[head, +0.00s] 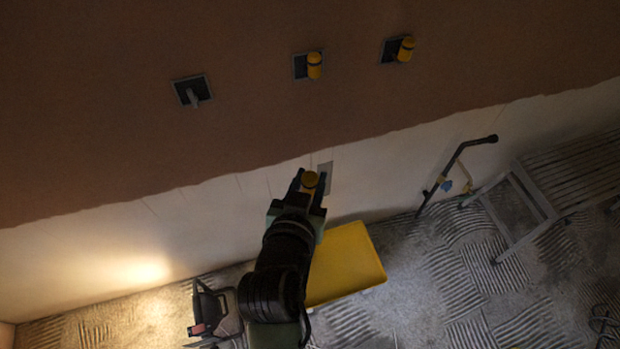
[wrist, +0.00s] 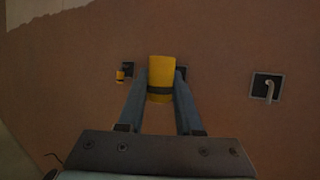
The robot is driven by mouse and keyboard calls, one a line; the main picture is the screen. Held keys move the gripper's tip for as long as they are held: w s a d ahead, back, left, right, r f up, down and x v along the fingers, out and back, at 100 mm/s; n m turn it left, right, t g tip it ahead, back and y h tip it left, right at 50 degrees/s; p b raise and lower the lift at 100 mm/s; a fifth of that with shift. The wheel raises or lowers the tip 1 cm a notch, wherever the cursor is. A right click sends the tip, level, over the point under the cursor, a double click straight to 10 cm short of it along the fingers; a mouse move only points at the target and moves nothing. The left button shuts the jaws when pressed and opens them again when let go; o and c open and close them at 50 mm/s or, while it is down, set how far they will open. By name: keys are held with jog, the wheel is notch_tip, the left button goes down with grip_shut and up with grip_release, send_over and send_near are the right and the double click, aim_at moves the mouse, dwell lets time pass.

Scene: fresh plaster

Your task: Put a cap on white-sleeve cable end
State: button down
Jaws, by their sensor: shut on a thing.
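My gripper (head: 311,182) is shut on a yellow cap (wrist: 161,70) with a dark band near one end. It holds the cap in front of the wall, below the row of wall boxes in the head view. A bare, pale cable end (head: 193,98) sticks out of the left wall box (head: 181,88). It shows bent in the right box in the wrist view (wrist: 269,90). Yellow caps sit at the middle box (head: 314,66) and the right box (head: 405,49). In the wrist view, the held cap hides most of the box behind it.
A grey plate (head: 326,176) on the pale lower wall is partly hidden by my gripper. A yellow bin (head: 348,262) stands on the floor below. A black-handled tool (head: 455,165) leans on the wall beside a grey frame (head: 520,205). The wall around the bare cable is clear.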

aim_at(310, 176)
notch_tip(310, 176, up, 14)
jog(key=p, duration=1.1)
jog(key=shift+p, duration=0.4)
jog(key=shift+r, duration=0.1)
dwell(0.9)
